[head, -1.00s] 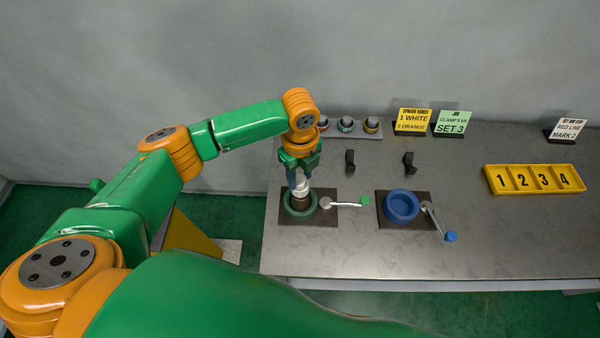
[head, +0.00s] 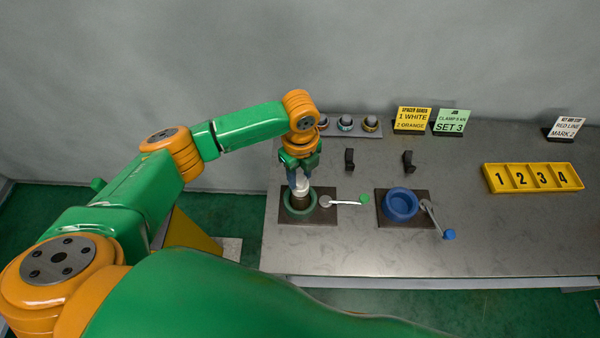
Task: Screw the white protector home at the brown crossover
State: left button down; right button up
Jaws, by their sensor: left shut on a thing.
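The brown crossover (head: 299,201) stands upright in the round green vise (head: 287,209) at the left of the bench. The white protector (head: 302,188) sits at the top of the crossover. How far its thread is engaged cannot be seen. My left gripper (head: 301,184) points down from above and is shut on the white protector, its fingers partly covering it. My right gripper is not in view.
The green vise's lever (head: 345,203) reaches right. A blue vise (head: 401,205) with a blue-tipped lever stands empty beside it. Behind are two black brackets (head: 349,159), a grey rack of capped pieces (head: 358,131), sign cards and a yellow numbered tray (head: 534,190). The front right bench is clear.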

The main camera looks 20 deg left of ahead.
pick_arm(q)
jog(key=shift+f, duration=0.55)
jog(key=shift+c, duration=1.8)
grip_release()
jog(key=shift+r, duration=0.1)
